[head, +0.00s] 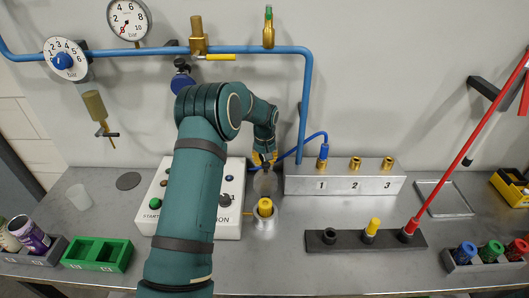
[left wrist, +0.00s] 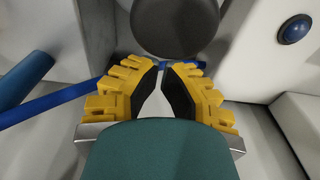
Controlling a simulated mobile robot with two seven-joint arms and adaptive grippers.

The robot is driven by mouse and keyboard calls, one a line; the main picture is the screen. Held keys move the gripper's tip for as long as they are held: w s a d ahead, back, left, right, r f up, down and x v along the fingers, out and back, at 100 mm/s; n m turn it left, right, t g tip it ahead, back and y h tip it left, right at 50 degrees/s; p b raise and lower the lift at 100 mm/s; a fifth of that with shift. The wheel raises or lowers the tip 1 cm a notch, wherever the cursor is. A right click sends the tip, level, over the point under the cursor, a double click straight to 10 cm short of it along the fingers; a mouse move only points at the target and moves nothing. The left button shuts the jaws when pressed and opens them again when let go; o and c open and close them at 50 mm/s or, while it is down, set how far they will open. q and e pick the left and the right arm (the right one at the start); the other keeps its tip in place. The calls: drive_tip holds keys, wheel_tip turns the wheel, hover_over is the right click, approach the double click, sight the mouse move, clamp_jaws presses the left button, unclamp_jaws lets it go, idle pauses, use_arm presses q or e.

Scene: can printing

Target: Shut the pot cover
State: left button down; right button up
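A small metal pot (head: 264,221) with a yellow item (head: 265,207) in it stands on the bench in front of the numbered block. Its round grey cover (head: 265,183) stands raised above the pot's back edge, apart from the pot's mouth. My left gripper (head: 265,163) is just above and behind the cover. In the left wrist view the cover shows as a dark disc (left wrist: 175,22) beyond the yellow fingers (left wrist: 162,66). The fingertips are drawn almost together, with nothing seen held between them. Whether they touch the cover, I cannot tell. My right gripper is out of view.
A white button box (head: 227,224) is left of the pot. The numbered block (head: 345,180) with brass fittings and a blue hose (head: 312,137) is at right. A dark holder (head: 345,243) with a red rod (head: 455,160) stands front right.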

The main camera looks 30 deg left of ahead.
sight(266, 175)
use_arm(q)
drive_tip(key=shift+s+d+r, duration=0.15)
drive_tip(key=shift+s+d, duration=0.15)
drive_tip(key=shift+s, duration=0.2)
drive_tip(key=shift+s+d+r, duration=0.15)
drive_tip(key=shift+s+d, duration=0.15)
drive_tip(key=shift+s, duration=0.15)
